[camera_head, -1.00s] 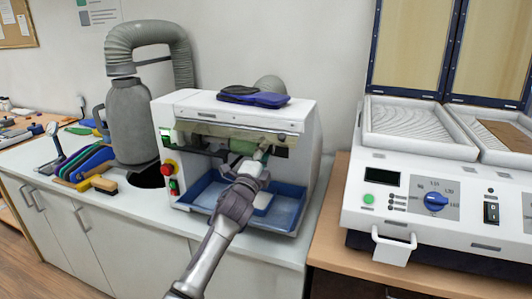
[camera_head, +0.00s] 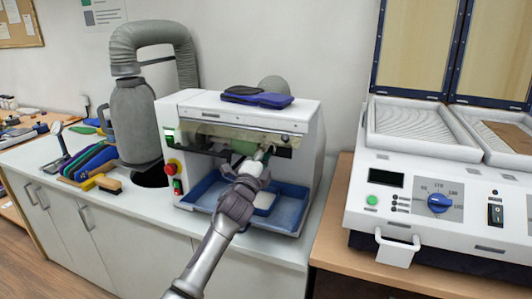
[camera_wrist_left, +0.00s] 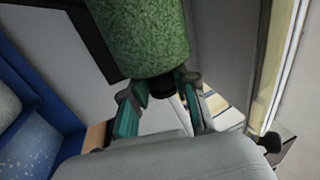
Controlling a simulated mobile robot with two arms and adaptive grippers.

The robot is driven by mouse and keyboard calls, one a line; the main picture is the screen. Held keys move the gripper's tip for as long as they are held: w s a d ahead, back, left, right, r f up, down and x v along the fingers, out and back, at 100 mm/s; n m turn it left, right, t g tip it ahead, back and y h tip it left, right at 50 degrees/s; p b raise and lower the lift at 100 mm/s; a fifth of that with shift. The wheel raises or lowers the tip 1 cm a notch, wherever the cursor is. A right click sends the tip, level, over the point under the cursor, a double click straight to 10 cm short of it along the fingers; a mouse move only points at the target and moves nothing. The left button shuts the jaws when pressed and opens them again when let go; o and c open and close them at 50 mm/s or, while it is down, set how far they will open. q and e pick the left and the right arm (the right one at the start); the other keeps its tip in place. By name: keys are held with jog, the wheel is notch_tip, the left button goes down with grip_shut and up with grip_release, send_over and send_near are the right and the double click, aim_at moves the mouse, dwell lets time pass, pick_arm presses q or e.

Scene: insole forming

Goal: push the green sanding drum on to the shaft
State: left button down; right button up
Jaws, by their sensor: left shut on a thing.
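The green sanding drum (camera_head: 243,147) is inside the front opening of the white sanding machine (camera_head: 307,140), lying roughly sideways. In the left wrist view the speckled green drum (camera_wrist_left: 145,35) fills the top middle, with a dark end facing the fingers. My left gripper (camera_head: 263,156) reaches into the opening at the drum's right end. My right gripper is out of view.
A blue tray (camera_head: 290,212) lies under the opening. Dark blue insoles (camera_head: 257,97) rest on the machine's top. A red knob (camera_head: 172,168) is on its left front. A grey hose and canister (camera_head: 135,120) stand left, a press machine (camera_head: 420,180) right.

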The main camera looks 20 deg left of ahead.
pick_arm(q)
jog(key=shift+a+r, duration=0.1)
jog(key=shift+a, duration=0.15)
dwell(1.0)
jog(key=c, duration=0.8)
grip_release()
jog(key=shift+o, duration=1.2)
jog(key=shift+s, duration=0.1)
